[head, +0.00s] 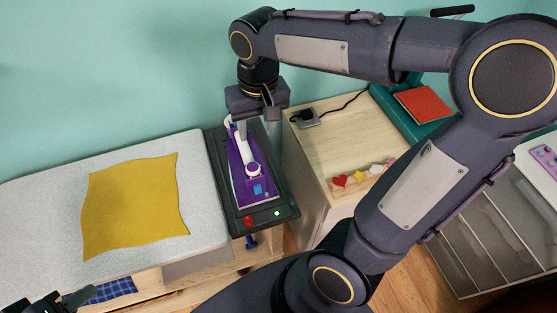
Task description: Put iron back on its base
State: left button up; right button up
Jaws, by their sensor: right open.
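The purple and white iron (243,187) lies within the outline of its dark base (224,190), beside the ironing board's right end. Whether it is fully seated cannot be told. My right gripper (257,122) is open and points down at the iron's far end, by the white handle. It partly hides that end, and contact is unclear. My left gripper (72,301) shows only in part at the bottom left corner, away from the iron.
A yellow cloth (135,205) lies on the pale ironing board (45,215). A wooden cabinet (335,140) stands right of the base, with small coloured shapes (358,178) on it. A red book (422,103) lies behind. My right arm spans the right side.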

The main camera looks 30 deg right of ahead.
jog(key=s+f+t+y, duration=0.1)
jog(key=s+t, duration=0.1)
jog(key=s, duration=0.4)
jog(key=s+a+f+t+y, duration=0.1)
jog(key=s+t+y, duration=0.1)
jog(key=s, duration=0.5)
jog(key=shift+s+n+t, duration=0.25)
jog(key=shift+n+t, duration=0.15)
jog(key=shift+t, duration=0.1)
